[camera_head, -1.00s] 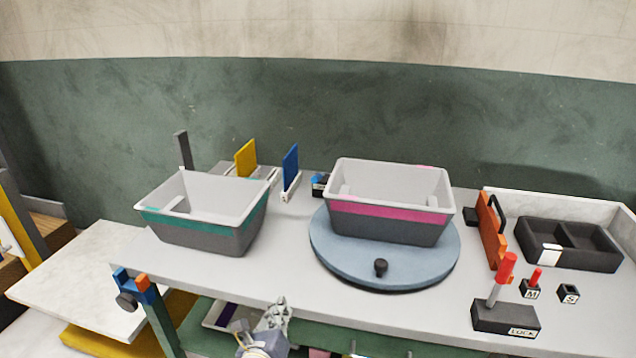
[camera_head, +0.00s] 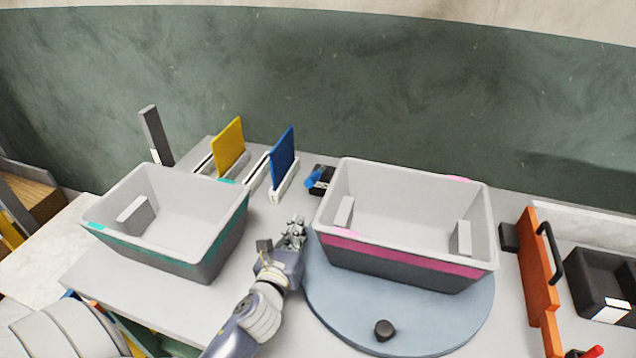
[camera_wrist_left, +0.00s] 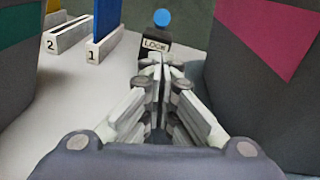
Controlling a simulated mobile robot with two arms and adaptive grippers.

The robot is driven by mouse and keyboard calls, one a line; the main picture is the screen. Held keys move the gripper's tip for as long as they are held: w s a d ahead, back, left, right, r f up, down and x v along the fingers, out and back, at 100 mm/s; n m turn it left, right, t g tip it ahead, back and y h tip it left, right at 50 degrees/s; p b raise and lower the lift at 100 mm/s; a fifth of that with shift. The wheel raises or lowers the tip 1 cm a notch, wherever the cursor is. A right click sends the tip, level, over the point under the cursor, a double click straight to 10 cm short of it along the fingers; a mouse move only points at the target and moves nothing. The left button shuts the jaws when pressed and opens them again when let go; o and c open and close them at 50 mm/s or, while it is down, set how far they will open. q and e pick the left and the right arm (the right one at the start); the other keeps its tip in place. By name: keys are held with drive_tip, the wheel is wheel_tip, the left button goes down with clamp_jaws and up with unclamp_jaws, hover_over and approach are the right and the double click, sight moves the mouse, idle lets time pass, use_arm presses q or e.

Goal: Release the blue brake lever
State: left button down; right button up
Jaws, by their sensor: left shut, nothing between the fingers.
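The blue brake lever (camera_head: 314,180) stands at the back of the table, on a small black base (camera_head: 325,187) just left of the pink-banded bin. In the left wrist view the lever shows as a round blue knob (camera_wrist_left: 162,18) above the black base (camera_wrist_left: 152,45), which is labelled LOCK. My left gripper (camera_head: 295,222) is between the two bins, in front of the lever and apart from it. Its fingers (camera_wrist_left: 158,68) are shut together with nothing between them and point toward the base. My right gripper is not in view.
The teal-banded bin (camera_head: 195,262) stands left of the gripper. The pink-banded bin (camera_head: 400,260) sits on a round blue-grey turntable (camera_head: 325,315) to the right. Blue (camera_head: 283,160) and yellow (camera_head: 228,145) panels stand in slotted holders behind. An orange panel (camera_head: 540,265) stands at right.

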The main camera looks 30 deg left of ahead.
use_arm(q)
drive_tip(key=shift+r, duration=0.15)
drive_tip(key=p, duration=0.1)
approach(316, 175)
drive_tip(key=w+f, duration=0.2)
drive_tip(key=f, duration=0.1)
drive_tip(key=w+a+f, duration=0.1)
drive_tip(key=f, duration=0.1)
drive_tip(key=shift+w, duration=0.3)
